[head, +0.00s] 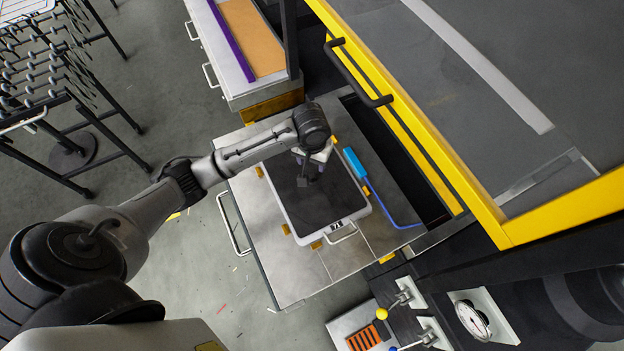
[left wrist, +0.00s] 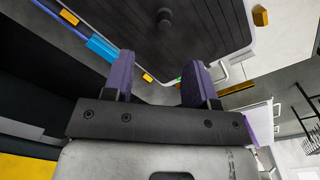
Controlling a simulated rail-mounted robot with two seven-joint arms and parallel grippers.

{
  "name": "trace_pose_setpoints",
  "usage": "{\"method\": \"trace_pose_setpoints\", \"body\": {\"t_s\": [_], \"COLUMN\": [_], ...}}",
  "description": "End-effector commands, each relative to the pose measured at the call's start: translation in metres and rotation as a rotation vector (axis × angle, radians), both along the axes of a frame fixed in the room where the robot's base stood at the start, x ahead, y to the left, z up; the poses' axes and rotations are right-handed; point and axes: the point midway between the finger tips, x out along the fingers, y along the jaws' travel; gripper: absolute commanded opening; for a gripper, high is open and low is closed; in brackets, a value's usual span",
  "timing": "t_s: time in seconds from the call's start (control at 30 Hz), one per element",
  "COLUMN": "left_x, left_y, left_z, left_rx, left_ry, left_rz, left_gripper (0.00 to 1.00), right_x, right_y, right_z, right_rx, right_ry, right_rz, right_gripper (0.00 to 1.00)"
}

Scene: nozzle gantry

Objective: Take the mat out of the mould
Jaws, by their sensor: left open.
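The mould (head: 305,235) is a shallow white-rimmed tray on a steel table, with a handle and a small label on its near side. The dark mat (head: 328,203) lies flat inside it; its ribbed face also fills the top of the left wrist view (left wrist: 207,28). A small dark round knob (left wrist: 165,17) stands on that face. My left gripper (head: 309,172) is over the far part of the mat, open and empty, its two purple fingers (left wrist: 158,85) apart. Whether the fingertips touch the mat cannot be told. My right gripper is not in view.
Orange clips surround the mould. A blue block (head: 354,162) and blue bar (head: 398,222) lie on its right. A yellow-framed machine (head: 440,160) with a black handle borders the right. Levers and a gauge (head: 473,319) are at lower right. A roller rack (head: 50,75) stands at left.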

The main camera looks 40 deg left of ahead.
Motion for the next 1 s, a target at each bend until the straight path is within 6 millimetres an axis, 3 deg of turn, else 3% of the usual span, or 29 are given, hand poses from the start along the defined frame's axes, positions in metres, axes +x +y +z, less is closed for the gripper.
{"method": "trace_pose_setpoints", "body": {"t_s": [0.17, 0.6, 1.0], "left_x": [0.013, 0.014, 0.012], "left_y": [0.013, 0.015, 0.015], "left_z": [0.002, -0.064, -0.091], "left_rx": [0.012, 0.012, 0.013], "left_ry": [0.019, 0.020, 0.023], "left_rz": [0.061, 0.068, 0.068], "left_gripper": [0.52, 0.52, 0.52], "right_x": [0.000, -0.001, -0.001], "right_y": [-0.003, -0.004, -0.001], "right_z": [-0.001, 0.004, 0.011], "right_rx": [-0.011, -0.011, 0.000], "right_ry": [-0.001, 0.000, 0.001], "right_rz": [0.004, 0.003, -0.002], "right_gripper": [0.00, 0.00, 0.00]}}
